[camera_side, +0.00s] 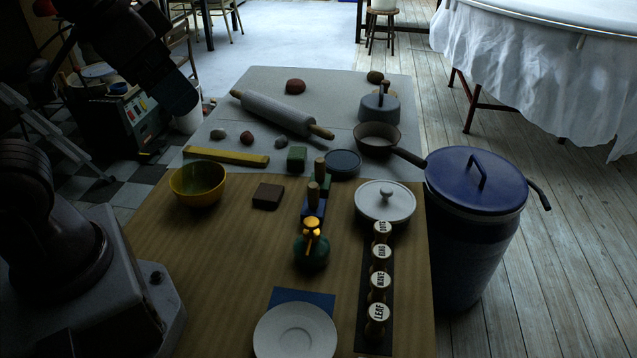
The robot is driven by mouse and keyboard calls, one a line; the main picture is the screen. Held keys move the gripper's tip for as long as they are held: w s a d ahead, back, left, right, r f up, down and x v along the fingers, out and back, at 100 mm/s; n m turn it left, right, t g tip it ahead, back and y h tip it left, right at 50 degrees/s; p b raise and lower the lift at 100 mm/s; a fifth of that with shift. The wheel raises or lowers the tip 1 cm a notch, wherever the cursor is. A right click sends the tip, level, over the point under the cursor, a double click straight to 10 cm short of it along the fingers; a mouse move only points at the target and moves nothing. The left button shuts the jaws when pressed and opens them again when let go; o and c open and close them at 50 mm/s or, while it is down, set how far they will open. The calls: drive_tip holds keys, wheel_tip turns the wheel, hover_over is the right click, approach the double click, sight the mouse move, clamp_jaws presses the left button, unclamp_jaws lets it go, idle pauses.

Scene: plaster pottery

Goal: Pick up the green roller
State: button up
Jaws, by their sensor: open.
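A small green piece with an upright wooden handle (322,184) stands near the far edge of the wooden table top. It looks like the green roller, but its shape is hard to read in the dim light. A blue piece with a similar wooden handle (313,209) stands just in front and partly covers it. Nothing holds the green piece. My dark arm reaches in at the upper left, well away from it; no gripper fingers can be made out.
A green bottle with a yellow top (311,250) stands in front of the blue piece. A dark block (268,196) and yellow bowl (199,183) are left; a white lidded pot (385,202) is right. Behind are a green cube (297,158) and dark blue disc (343,163).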

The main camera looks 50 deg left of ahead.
drive_tip(key=shift+w, duration=0.1)
drive_tip(key=w+a+f+m, duration=0.1)
drive_tip(key=w+f+m, duration=0.35)
drive_tip(key=w, duration=0.35)
drive_tip(key=m+t+y, duration=0.3)
drive_tip(key=m, duration=0.7)
approach(319, 173)
drive_tip(key=a+v, duration=0.1)
drive_tip(key=v, duration=0.4)
drive_tip(key=a+f+m+t+h, duration=0.3)
drive_tip(key=f+m+t, duration=0.3)
drive_tip(key=m, duration=1.6)
drive_tip(key=shift+n+g, duration=0.25)
drive_tip(key=shift+g, duration=0.25)
drive_tip(key=x, duration=0.8)
drive_tip(key=f+x, duration=0.1)
drive_tip(key=x, duration=0.3)
drive_tip(key=shift+a, duration=0.3)
